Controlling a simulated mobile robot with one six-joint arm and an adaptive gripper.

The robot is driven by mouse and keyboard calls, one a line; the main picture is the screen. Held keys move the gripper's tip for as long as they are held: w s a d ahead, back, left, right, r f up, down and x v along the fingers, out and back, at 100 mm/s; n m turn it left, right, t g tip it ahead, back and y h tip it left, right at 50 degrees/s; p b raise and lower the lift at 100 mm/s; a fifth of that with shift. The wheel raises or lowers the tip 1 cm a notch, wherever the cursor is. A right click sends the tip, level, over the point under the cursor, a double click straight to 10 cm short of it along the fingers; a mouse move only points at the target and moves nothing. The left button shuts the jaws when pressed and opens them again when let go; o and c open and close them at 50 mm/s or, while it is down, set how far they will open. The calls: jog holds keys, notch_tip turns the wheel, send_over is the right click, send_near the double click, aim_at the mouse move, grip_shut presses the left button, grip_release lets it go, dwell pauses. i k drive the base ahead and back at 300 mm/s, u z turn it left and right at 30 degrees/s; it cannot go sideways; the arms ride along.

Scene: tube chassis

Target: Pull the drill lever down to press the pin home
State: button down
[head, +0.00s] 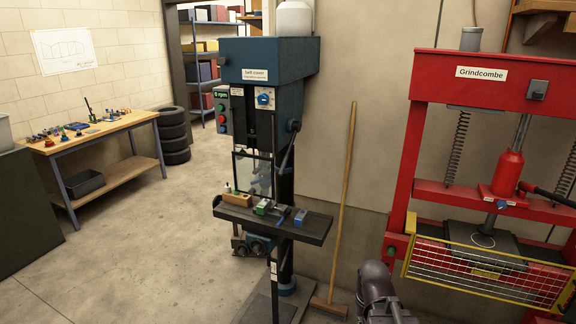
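The drill press (268,62) stands against the wall at the middle of the head view, with a dark blue-green head. Its drill lever (288,148) is a dark rod on the right side of the head, slanting, with its upper end near the hub. On the drill table (295,226) lie small parts, with a green-and-metal vise-like piece (264,207) near its middle. I cannot make out the pin at this size. A dark part of my arm shows at the bottom right of centre, well below and apart from the lever. My gripper is not in view.
A broom (346,165) leans on the wall right of the drill. A red press (470,88) with a yellow guard (485,275) stands at the right. A workbench (105,128) and stacked tyres (174,135) are at the left. The floor (150,245) left of the drill is clear.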

aim_at(296, 125)
jog(key=u, duration=0.05)
jog(key=i, duration=1)
jog(key=z, duration=0.05)
